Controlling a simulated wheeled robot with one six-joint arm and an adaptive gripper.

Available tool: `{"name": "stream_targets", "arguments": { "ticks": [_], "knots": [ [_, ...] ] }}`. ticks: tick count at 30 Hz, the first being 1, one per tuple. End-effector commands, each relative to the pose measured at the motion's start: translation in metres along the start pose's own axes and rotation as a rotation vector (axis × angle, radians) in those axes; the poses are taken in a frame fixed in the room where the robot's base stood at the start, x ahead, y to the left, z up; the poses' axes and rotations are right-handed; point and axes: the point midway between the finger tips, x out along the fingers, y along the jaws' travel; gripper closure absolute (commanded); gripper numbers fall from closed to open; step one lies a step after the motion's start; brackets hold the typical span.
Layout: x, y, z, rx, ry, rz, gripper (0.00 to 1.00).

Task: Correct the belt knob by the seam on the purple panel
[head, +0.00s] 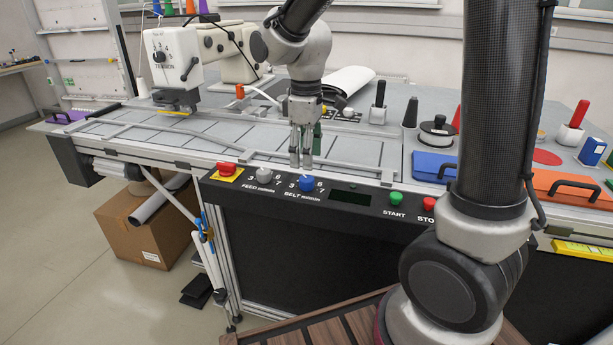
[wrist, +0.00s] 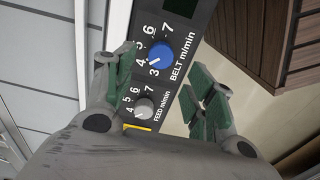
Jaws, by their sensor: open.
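The blue belt knob (head: 305,183) is on the black control panel (head: 215,190) at the table's front edge. In the wrist view the belt knob (wrist: 159,54) has a pale mark towards the 3 of its scale. My gripper (head: 301,160) is open and empty, pointing down above and just behind the knob. In the wrist view the green-padded fingers (wrist: 160,78) are apart, with the knob between and slightly beyond their tips, without visible contact. A purple flat piece (head: 66,116) with a dark handle lies at the table's far left; I cannot make out a seam on it.
The grey feed knob (head: 264,175) and red emergency button (head: 227,169) are left of the belt knob. A dark display (head: 350,197), green start button (head: 396,198) and red stop button (head: 429,204) are right. A sewing machine (head: 180,50) stands behind.

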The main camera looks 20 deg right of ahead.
Motion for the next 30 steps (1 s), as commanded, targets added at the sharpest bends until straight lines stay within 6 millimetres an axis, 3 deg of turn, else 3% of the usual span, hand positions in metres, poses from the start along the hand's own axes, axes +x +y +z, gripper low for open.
{"name": "stream_targets", "arguments": {
  "ticks": [10,22,30],
  "knots": [
    [0.056,0.0,0.001,0.003,-0.003,-0.002,0.45],
    [0.067,0.0,0.001,0.004,0.001,0.0,0.45],
    [0.067,0.0,0.001,0.004,0.001,0.0,0.92]
  ]
}}
